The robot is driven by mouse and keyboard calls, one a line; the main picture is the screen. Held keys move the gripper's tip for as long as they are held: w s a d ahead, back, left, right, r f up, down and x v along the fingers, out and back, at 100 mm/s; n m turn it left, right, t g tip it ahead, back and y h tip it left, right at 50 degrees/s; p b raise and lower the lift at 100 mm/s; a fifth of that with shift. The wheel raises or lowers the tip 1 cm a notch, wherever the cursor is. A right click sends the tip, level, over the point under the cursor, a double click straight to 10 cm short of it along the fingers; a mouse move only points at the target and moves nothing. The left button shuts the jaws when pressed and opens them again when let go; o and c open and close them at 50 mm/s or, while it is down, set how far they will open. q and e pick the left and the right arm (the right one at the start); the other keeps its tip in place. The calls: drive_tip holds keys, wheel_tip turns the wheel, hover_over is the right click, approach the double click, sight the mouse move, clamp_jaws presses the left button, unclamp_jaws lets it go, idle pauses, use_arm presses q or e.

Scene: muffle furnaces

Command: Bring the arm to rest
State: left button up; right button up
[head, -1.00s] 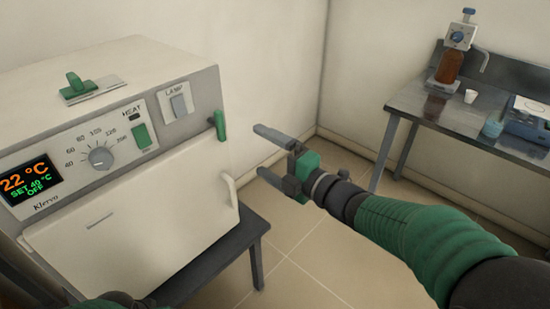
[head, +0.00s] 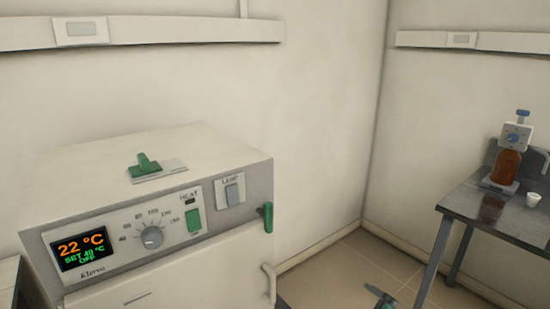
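Only a small part of my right gripper (head: 381,294) shows, at the bottom edge of the head view, right of the furnace and over the floor. One grey finger and a bit of green are visible. The rest is cut off, so I cannot tell whether it is open or shut. No object shows at the visible finger. My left gripper is not in view. The white furnace (head: 110,185) stands at the left, its visible door part (head: 215,275) looking closed. Its display (head: 80,248) reads 22 °C, with a set value of 40 °C and OFF.
A green handle (head: 267,217) sticks out at the furnace's right front edge. A dark side table (head: 470,208) at the right holds a brown bottle with a dispenser (head: 507,165) and a white cup (head: 533,200). Tiled floor (head: 345,268) lies between. Wall rails run above.

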drive_tip(key=s+f+m+g+h, duration=0.1)
drive_tip(key=s+f+m+g, duration=0.5)
drive_tip(key=s, duration=0.3)
drive_tip(key=s+f+m+g, duration=0.3)
drive_tip(key=s+f+m, duration=0.3)
drive_tip(key=s, duration=0.4)
wheel_tip(320, 180, up, 17)
drive_tip(key=n+p, duration=0.1)
drive_tip(key=p, duration=1.7)
drive_tip(key=shift+w+a, duration=0.15)
drive_tip(key=shift+w, duration=0.25)
